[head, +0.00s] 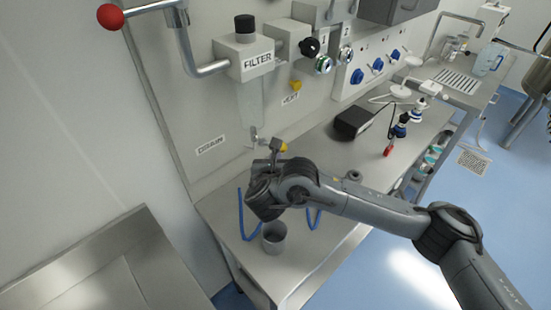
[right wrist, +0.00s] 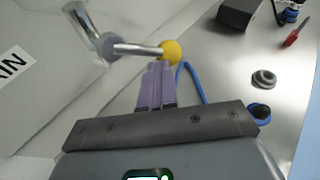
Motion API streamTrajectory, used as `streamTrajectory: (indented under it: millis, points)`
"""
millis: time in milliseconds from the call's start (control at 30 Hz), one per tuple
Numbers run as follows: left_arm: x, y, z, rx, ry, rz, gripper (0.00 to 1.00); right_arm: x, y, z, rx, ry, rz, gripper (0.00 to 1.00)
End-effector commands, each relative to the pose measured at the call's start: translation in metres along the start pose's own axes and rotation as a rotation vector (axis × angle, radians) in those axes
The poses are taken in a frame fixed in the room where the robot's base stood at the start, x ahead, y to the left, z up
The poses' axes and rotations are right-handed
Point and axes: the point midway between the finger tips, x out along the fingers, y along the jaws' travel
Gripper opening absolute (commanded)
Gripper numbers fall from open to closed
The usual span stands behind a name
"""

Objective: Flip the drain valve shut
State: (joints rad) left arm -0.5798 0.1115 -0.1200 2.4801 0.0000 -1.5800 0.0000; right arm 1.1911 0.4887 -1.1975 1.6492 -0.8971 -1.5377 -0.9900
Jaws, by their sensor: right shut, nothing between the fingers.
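The drain valve (head: 255,138) is a small metal fitting on the steel panel, right of the DRAIN label (head: 211,145) and below the clear filter housing. In the right wrist view its metal body (right wrist: 106,45) has a thin lever (right wrist: 138,49) reaching right to a yellow ball knob (right wrist: 171,50). In the head view the yellow knob (head: 284,148) shows just beside my gripper. My right gripper (right wrist: 158,68) is shut and empty, its purple fingertips just below the lever's knob end; whether they touch it I cannot tell. My left gripper is out of view.
A black box (head: 353,122) and a red-handled tool (head: 389,150) lie farther right. A red ball handle (head: 110,17) sticks out at the upper left.

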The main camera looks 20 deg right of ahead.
Motion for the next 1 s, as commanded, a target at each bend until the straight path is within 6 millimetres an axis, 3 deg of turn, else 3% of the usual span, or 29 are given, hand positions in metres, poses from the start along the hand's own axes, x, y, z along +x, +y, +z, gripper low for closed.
streamTrajectory:
  millis: [33,233,1000]
  points:
    - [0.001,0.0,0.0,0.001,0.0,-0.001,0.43,0.007,-0.006,-0.008,-0.007,0.011,-0.015,0.0]
    - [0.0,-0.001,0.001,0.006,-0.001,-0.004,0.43,0.006,-0.006,-0.007,-0.008,0.012,-0.015,0.0]
    - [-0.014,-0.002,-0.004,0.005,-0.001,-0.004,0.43,-0.001,-0.005,0.013,-0.001,0.003,-0.012,0.0]
